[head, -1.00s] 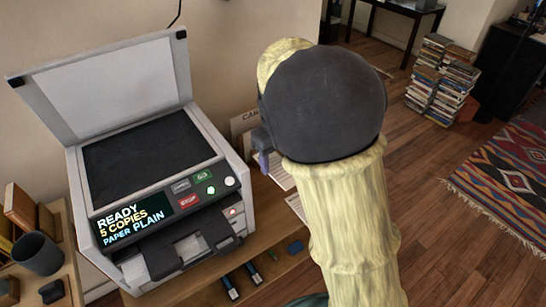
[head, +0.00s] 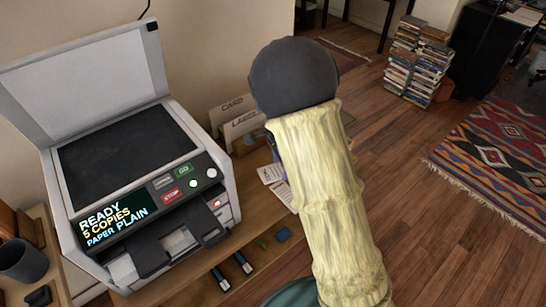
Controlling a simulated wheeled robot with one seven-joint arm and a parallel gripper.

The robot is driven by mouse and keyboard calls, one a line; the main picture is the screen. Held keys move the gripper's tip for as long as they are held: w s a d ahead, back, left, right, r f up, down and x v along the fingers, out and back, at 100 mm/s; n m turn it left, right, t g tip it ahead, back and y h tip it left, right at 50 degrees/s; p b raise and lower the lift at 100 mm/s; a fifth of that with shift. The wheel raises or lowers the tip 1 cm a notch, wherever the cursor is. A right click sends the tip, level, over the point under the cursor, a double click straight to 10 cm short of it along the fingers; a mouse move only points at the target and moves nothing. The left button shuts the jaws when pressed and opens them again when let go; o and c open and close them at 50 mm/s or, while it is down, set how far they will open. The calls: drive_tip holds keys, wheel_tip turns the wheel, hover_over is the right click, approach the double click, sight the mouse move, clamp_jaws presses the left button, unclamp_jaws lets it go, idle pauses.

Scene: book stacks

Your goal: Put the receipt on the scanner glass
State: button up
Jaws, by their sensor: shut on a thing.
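The scanner (head: 150,190) stands at the left with its lid (head: 85,80) raised. Its dark glass (head: 125,155) is bare. Two pale printed paper pieces (head: 271,173) show beside my arm, low over the wooden surface; I cannot tell which is the receipt, or whether either touches my gripper. Only a bluish sliver of my gripper (head: 272,150) shows at the left edge of my arm, right of the scanner. My arm hides the rest of it and what it is shut on.
Card and label holders (head: 238,128) stand behind the scanner's right side. A dark cup (head: 22,260) and books are at the far left. Two dark sticks (head: 232,270) and a small blue item (head: 284,233) lie in front. Book stacks (head: 418,62) and a patterned rug (head: 495,145) are on the floor.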

drive_tip(key=d+f+n, duration=0.2)
drive_tip(key=f+n, duration=0.1)
drive_tip(key=n, duration=0.1)
drive_tip(key=d+f+n, duration=0.3)
drive_tip(key=n, duration=0.1)
drive_tip(key=d+f+n, duration=0.2)
drive_tip(key=f+n, duration=0.1)
drive_tip(key=n, duration=0.2)
drive_tip(key=shift+s+d+f, duration=0.15)
drive_tip(key=shift+d+f, duration=0.05)
drive_tip(key=shift+f, duration=0.2)
drive_tip(key=shift+d+f+n, duration=0.25)
drive_tip(key=shift+f+n, duration=0.05)
drive_tip(key=shift+n, duration=0.3)
